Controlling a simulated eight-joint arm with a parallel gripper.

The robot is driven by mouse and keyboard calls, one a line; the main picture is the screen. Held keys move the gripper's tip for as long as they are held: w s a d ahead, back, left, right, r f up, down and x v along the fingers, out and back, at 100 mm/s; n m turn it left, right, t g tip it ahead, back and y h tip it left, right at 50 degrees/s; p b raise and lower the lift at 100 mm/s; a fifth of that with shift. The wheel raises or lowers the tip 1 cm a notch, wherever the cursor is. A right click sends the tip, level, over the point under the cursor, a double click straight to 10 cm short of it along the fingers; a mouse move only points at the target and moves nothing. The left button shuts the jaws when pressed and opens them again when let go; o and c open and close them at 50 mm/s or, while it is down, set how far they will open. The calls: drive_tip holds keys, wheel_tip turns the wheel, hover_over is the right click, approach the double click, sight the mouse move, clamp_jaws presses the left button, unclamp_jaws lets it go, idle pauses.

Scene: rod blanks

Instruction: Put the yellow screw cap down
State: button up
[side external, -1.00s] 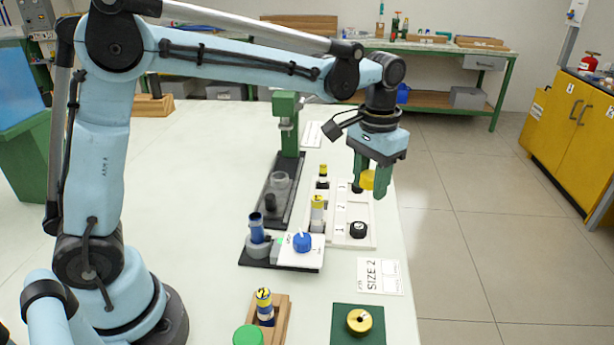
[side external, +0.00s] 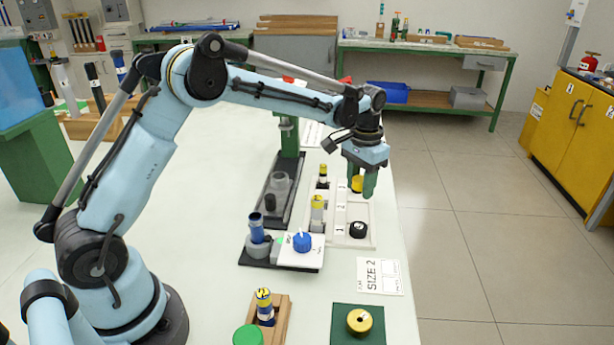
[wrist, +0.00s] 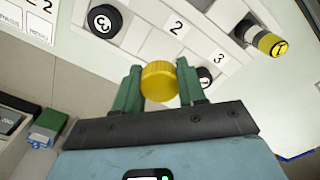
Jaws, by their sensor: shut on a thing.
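My gripper (side external: 360,184) has green fingers shut on the yellow screw cap (wrist: 160,81). The cap also shows between the fingers in the side view (side external: 356,184). It is over or close to the far end of the white numbered tray (side external: 340,240); I cannot tell whether it touches the tray. In the wrist view, a black cap (wrist: 204,75) lies behind the right finger, by the label 3, partly hidden. Another black cap (side external: 358,229), marked 3, sits near the tray's label 1. The label 2 stretch between them looks bare.
Yellow-topped rods (side external: 317,207) stand at the tray's left side. A yellow ringed piece (side external: 359,321) lies on a green mat. The table's right edge is close.

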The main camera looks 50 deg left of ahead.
sight(358, 210)
drive_tip(key=shift+f, duration=1.95)
drive_tip(key=shift+f, duration=0.1)
drive_tip(key=shift+f, duration=0.55)
drive_tip(key=o, duration=1)
drive_tip(key=shift+o, duration=0.3)
wheel_tip(358, 210, up, 12)
drive_tip(key=shift+r, duration=0.25)
drive_tip(key=shift+s+r, duration=0.1)
drive_tip(key=shift+r, duration=0.4)
drive_tip(key=s+d+t, duration=0.1)
drive_tip(key=s+t, duration=0.6)
drive_tip(key=s, duration=1.4)
drive_tip(key=shift+s, duration=0.25)
